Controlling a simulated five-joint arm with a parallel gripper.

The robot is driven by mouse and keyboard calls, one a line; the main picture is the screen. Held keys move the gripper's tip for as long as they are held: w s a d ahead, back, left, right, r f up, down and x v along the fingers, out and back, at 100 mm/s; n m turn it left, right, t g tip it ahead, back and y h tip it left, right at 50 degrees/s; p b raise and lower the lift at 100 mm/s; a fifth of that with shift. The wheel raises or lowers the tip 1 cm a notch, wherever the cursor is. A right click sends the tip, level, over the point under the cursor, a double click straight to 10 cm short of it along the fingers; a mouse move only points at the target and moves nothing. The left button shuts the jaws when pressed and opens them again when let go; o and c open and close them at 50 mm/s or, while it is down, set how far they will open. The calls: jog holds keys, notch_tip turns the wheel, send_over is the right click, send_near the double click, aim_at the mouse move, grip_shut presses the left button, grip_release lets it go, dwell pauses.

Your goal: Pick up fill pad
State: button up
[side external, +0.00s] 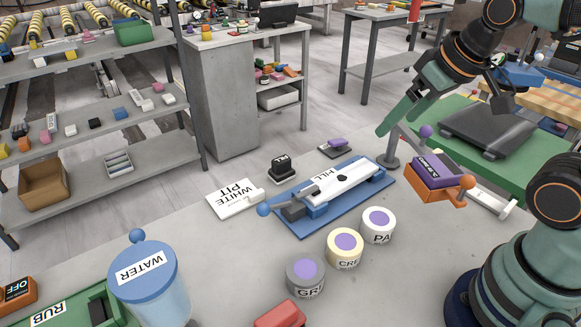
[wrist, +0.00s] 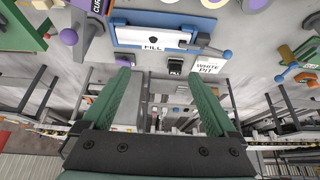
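A long white piece labelled FILL (side external: 345,178) lies in a blue fixture (side external: 330,211) on the grey slab. It has a dark spot on top, and a lever with a blue ball sits at the fixture's left end. In the wrist view the FILL piece (wrist: 152,37) is near the top, beyond my fingertips. My gripper (side external: 384,130) is raised above the slab near the fixture's right end, apart from it. In the wrist view my gripper (wrist: 159,76) has its two green fingers spread wide with nothing between them.
A WHITE PIT card (side external: 233,200), a black stamp-like block (side external: 283,166) and a small purple-topped pad (side external: 337,146) lie around the fixture. Several lidded pots (side external: 345,248) stand in front. A purple block on an orange holder (side external: 433,172) stands at right, beside a post.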

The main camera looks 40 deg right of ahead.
jog(key=shift+w, duration=0.1)
jog(key=n+g, duration=0.6)
jog(key=n, duration=1.2)
send_over(281, 159)
notch_tip(281, 159, down, 13)
jog(key=shift+w+d+r, duration=0.1)
jog(key=shift+d+r, duration=0.05)
notch_tip(281, 159, down, 12)
jog(key=shift+r, duration=0.15)
